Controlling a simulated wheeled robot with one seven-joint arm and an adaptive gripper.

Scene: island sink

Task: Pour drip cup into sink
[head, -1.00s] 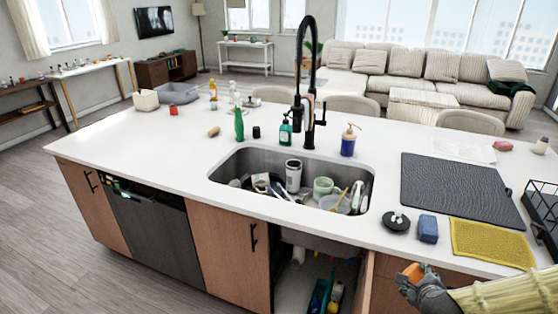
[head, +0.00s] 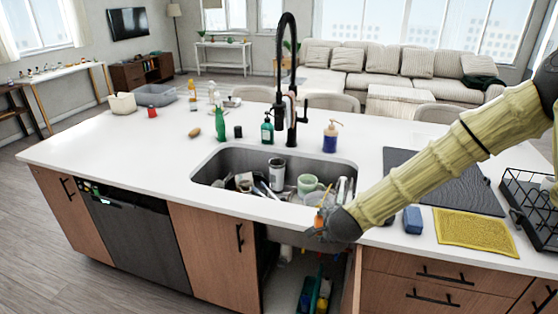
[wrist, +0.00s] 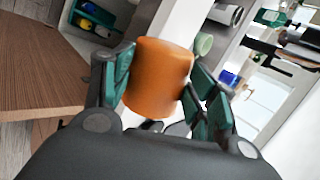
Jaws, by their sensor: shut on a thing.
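The orange drip cup (wrist: 158,78) is held between the green-padded fingers of my gripper (wrist: 155,85) in the wrist view. In the head view my gripper (head: 318,228) is at the front right edge of the sink (head: 225,165), just outside the basin, with a bit of orange showing at its fingers. The cup's opening and contents cannot be made out. The sink holds a white and dark canister (head: 276,174), a green mug (head: 307,184) and several other dishes.
The black faucet (head: 291,90) rises behind the sink, with a teal soap bottle (head: 267,128) and a blue pump bottle (head: 330,138) beside it. A blue sponge (head: 412,220), yellow cloth (head: 462,230) and wire rack (head: 535,205) are to the right. The cabinet below the sink is open.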

